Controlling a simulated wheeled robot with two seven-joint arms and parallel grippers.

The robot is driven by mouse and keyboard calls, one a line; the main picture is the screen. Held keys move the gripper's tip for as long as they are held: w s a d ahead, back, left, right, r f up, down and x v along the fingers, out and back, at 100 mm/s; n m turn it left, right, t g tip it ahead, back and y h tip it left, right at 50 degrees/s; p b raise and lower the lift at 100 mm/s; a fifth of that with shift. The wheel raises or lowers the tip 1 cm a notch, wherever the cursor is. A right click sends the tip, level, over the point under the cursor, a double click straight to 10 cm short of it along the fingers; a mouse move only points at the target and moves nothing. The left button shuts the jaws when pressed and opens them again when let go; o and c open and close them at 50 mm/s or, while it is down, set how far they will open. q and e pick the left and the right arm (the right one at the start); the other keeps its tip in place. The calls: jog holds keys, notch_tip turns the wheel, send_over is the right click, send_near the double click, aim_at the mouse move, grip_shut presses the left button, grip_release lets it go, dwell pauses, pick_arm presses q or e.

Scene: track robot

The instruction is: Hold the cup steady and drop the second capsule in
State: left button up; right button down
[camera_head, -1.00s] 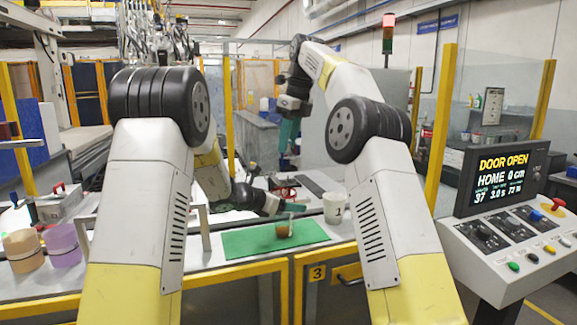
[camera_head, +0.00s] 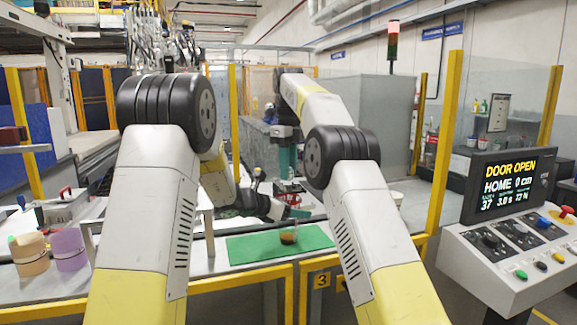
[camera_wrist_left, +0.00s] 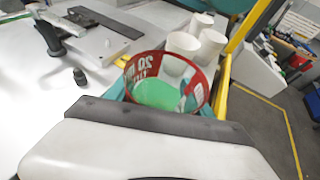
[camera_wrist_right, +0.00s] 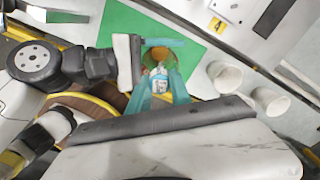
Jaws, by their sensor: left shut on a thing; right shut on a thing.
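A clear, brownish cup (camera_head: 288,237) stands on the green mat (camera_head: 245,248). In the left wrist view the cup (camera_wrist_left: 165,95) shows a red band with white lettering, and green shows through it. My left gripper (camera_head: 298,213) is shut on the cup from the side. My right gripper (camera_head: 287,162) points down above the cup, apart from it. In the right wrist view it is shut on a small white-and-blue capsule (camera_wrist_right: 158,80), in line with the cup opening (camera_wrist_right: 158,54). I cannot make out the cup's contents.
White cups (camera_wrist_right: 224,77) stand right of the mat in the right wrist view. Tan (camera_head: 30,254) and purple (camera_head: 69,249) containers stand at the left. A control panel (camera_head: 510,245) stands at the right, its screen reading DOOR OPEN. The mat around the cup is clear.

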jog(key=shift+f, duration=2.6)
jog(key=c, duration=1.1)
grip_release()
jog(key=shift+r, duration=3)
pick_arm(q)
jog(key=o, duration=1.6)
jog(key=shift+o, duration=0.2)
